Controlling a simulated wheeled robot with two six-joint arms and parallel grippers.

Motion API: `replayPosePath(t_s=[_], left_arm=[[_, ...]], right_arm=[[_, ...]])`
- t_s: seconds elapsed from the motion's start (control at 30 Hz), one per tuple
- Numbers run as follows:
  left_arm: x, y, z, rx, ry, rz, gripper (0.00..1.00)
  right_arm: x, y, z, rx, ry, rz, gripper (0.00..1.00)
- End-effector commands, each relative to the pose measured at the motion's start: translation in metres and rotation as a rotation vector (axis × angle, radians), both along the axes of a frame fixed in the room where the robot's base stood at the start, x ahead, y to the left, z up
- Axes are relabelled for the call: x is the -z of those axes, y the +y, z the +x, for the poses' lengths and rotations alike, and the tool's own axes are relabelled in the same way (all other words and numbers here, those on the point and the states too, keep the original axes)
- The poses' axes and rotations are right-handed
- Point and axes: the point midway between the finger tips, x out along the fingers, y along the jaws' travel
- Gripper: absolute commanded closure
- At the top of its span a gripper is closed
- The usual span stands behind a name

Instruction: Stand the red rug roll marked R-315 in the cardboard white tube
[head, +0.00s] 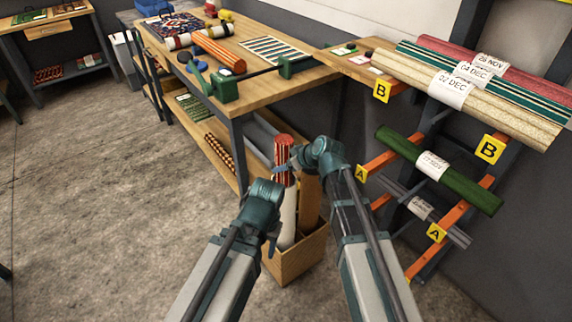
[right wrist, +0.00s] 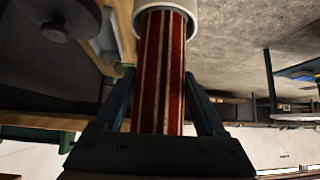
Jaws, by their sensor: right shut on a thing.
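The red rug roll (head: 283,150) stands upright in the head view, red with pale stripes. Its lower end is inside the mouth of the white tube (head: 289,215); the right wrist view shows the roll (right wrist: 162,75) entering the tube's rim (right wrist: 190,8). How deep it sits is hidden. No R-315 marking is readable. My right gripper (right wrist: 163,105) is shut on the roll above the rim, a finger on each side. My left gripper (head: 272,222) is beside the white tube; its fingers are too small and covered to tell open from shut.
A cardboard box (head: 285,268) holds the white tube and a brown tube (head: 310,205). A workbench (head: 262,88) with rolls and tools stands behind. A rack with rolls, including a green one (head: 465,190), is on the right. The floor (head: 90,200) at left is clear.

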Motion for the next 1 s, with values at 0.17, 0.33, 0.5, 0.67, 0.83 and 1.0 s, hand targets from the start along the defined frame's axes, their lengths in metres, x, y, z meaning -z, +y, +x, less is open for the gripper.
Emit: replayPosePath(t_s=[0.17,0.33,0.5,0.67,0.83,1.0], left_arm=[[0.0,0.0,0.0,0.0,0.0,0.0,0.5],[0.0,0.0,0.0,0.0,0.0,0.0,0.5],[-0.003,0.0,0.0,0.0,0.0,0.0,0.5],[-0.02,0.0,0.0,0.0,0.0,0.0,0.5],[-0.047,0.0,0.0,0.0,0.0,0.0,0.5],[-0.071,0.0,0.0,0.0,0.0,0.0,0.5]], right_arm=[[0.0,0.0,0.0,0.0,-0.001,0.001,0.08],[0.0,0.0,0.0,0.0,-0.001,0.001,0.0],[-0.003,-0.001,-0.002,0.0,0.001,-0.001,0.0],[-0.02,-0.011,-0.013,0.002,0.001,0.0,0.0],[-0.048,-0.027,-0.032,0.003,0.001,0.001,0.0],[-0.071,-0.043,-0.05,0.002,0.0,0.001,0.0]])
